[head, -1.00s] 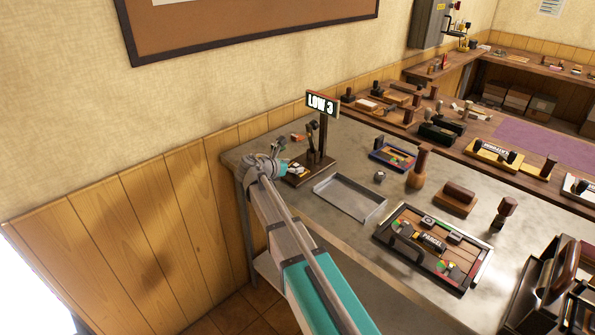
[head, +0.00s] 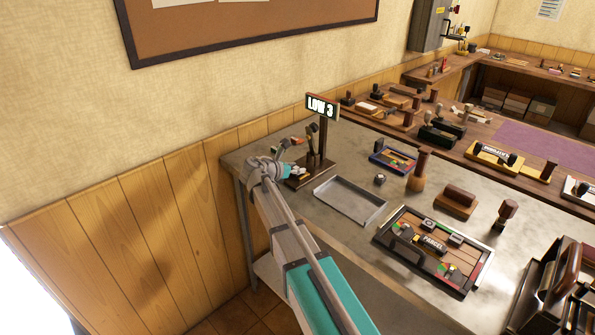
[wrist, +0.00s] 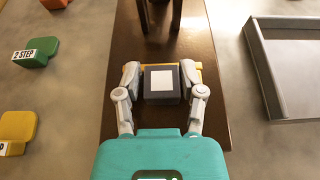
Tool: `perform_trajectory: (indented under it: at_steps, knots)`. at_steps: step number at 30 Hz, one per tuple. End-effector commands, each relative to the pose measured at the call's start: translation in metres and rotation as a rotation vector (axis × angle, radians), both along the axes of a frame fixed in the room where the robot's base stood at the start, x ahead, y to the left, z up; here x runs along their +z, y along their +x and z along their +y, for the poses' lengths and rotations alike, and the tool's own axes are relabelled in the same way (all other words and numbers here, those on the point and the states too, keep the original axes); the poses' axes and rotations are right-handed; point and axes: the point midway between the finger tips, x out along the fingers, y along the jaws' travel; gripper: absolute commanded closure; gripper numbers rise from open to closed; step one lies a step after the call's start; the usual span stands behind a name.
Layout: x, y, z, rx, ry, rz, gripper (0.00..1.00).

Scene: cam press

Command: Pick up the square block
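The square block (wrist: 161,83) is dark with a white square on top. In the wrist view it sits over a brown wooden base. My gripper (wrist: 161,82) has one finger on its left and one on its right, close against its sides. I cannot tell whether the fingers press on it. A yellow piece shows just behind the block, partly hidden. In the head view my gripper (head: 289,157) is at the brown stand with the "LOW 3" sign (head: 322,107), and the block is hard to make out there.
A grey metal tray (wrist: 256,70) lies right of the base. A green "2 STEP" piece (wrist: 36,52) and a yellow piece (wrist: 17,126) lie to the left. Upright posts (wrist: 159,15) rise from the base ahead.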

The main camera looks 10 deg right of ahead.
Motion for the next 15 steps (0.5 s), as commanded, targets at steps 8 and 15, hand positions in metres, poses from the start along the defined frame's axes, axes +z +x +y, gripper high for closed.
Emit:
perform_trajectory:
  at_steps: [8, 15]
  knots:
    - [-0.0002, -0.0002, 0.0000, -0.001, 0.001, 0.001, 1.00]
    - [-0.0001, -0.0002, 0.0000, -0.001, 0.001, 0.001, 1.00]
